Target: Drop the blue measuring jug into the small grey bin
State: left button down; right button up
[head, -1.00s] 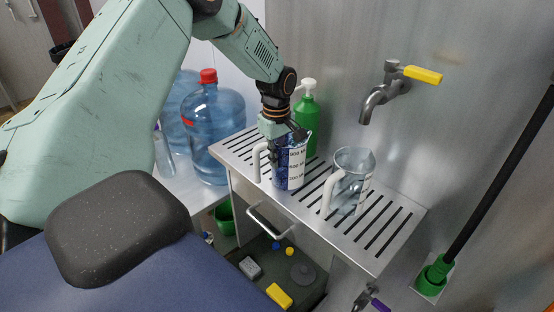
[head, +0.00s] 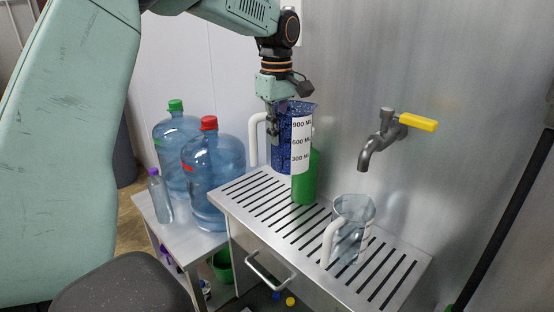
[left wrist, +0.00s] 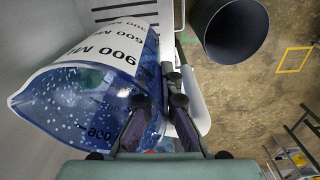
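The blue speckled measuring jug (head: 282,150), with a white scale panel and white handle, is upright in the head view. It is held above the slotted steel shelf (head: 222,192). My left gripper (head: 285,100) is shut on its rim near the handle side. In the left wrist view the jug (left wrist: 75,100) fills the left, with the gripper fingertips (left wrist: 160,102) at its wall beside the handle. A dark grey round bin (left wrist: 228,30) stands open and seemingly empty on the floor in that view. Part of a grey bin (head: 125,155) also shows behind my arm. My right gripper is out of view.
A clear jug (head: 352,230) stands on the shelf below the tap (head: 385,140). Large water bottles (head: 212,170) and a small bottle (head: 160,195) stand on the lower side table. Steel wall lies behind the shelf.

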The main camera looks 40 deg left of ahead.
pick_arm(q)
notch_tip(320, 180, up, 7)
dwell(0.3)
jog(key=shift+s+a, duration=0.1)
jog(key=shift+s, duration=0.05)
jog(key=shift+s+f, duration=0.1)
jog(key=shift+s, duration=0.05)
